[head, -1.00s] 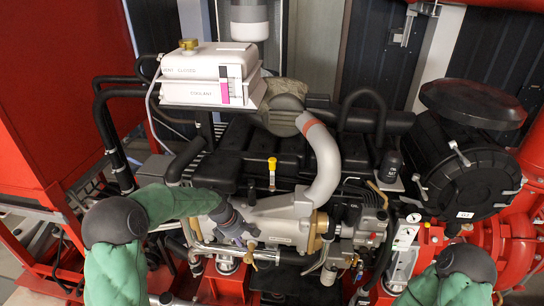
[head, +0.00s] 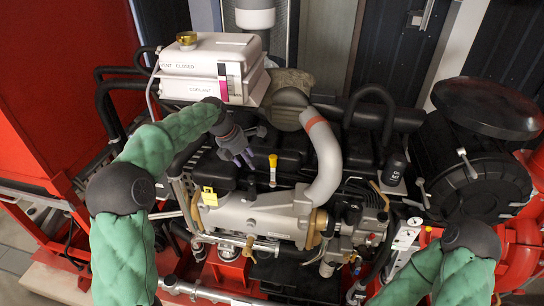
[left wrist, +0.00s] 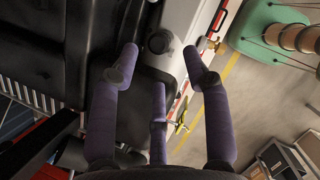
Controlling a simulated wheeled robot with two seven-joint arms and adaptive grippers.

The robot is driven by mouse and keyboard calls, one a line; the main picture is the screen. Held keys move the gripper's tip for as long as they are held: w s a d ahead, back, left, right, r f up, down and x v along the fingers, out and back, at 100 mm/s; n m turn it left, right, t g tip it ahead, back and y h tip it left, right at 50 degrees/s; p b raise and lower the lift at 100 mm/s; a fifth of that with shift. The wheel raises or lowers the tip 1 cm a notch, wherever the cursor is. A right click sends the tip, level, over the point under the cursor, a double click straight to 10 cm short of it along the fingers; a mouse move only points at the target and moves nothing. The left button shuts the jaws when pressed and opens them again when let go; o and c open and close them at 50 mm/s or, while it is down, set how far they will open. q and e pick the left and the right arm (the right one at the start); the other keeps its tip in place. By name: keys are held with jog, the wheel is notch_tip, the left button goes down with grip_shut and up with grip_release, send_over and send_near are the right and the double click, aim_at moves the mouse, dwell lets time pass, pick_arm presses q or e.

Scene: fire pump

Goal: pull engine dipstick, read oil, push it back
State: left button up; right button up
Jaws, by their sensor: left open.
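A white coolant tank (head: 215,67) stands behind my left gripper. A thick grey pipe (head: 324,160) curves to the right of the dipstick. A black air filter (head: 470,170) is at the right.

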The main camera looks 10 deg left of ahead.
aim_at(271, 157)
pick_arm(q)
jog(key=w+d+p, duration=0.1)
jog(key=w+d, duration=0.5)
jog(key=shift+p, duration=0.35)
jog(key=x, duration=0.4)
jog(key=shift+w+d+f, duration=0.1)
jog(key=shift+f, duration=0.5)
jog(key=shift+c, duration=0.3)
jog(key=shift+f, duration=0.1)
grip_shut()
